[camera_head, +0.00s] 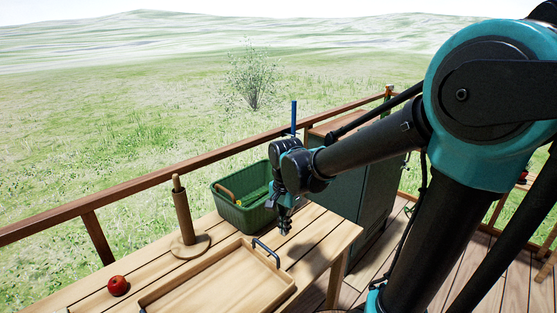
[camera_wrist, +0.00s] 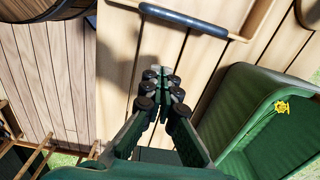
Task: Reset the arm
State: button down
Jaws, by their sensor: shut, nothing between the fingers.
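My arm reaches out from the right in the head view, bent at a large joint. My gripper (camera_head: 285,226) points down above the right end of the wooden table (camera_head: 325,232), close to the green basket. In the wrist view my gripper (camera_wrist: 160,77) shows its two fingers closed together over the table boards, with nothing between them. Its shadow falls on the boards.
A green basket (camera_head: 228,204) stands behind my gripper, with a small yellow thing (camera_wrist: 283,107) in it. A wooden tray (camera_head: 215,290) with dark handles lies in front. A wooden post holder (camera_head: 184,215) and a red apple (camera_head: 119,286) stand left. A green cabinet (camera_head: 352,190) and railing (camera_head: 150,181) lie behind.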

jog(key=s+d+f+n+t, duration=0.2)
jog(key=s+d+f+n, duration=0.1)
jog(key=d, duration=0.5)
jog(key=s+d+f+n+t, duration=0.2)
jog(key=d+n, duration=0.3)
jog(key=d, duration=0.4)
jog(key=shift+s+f+n, duration=0.3)
jog(key=shift+s+f, duration=0.55)
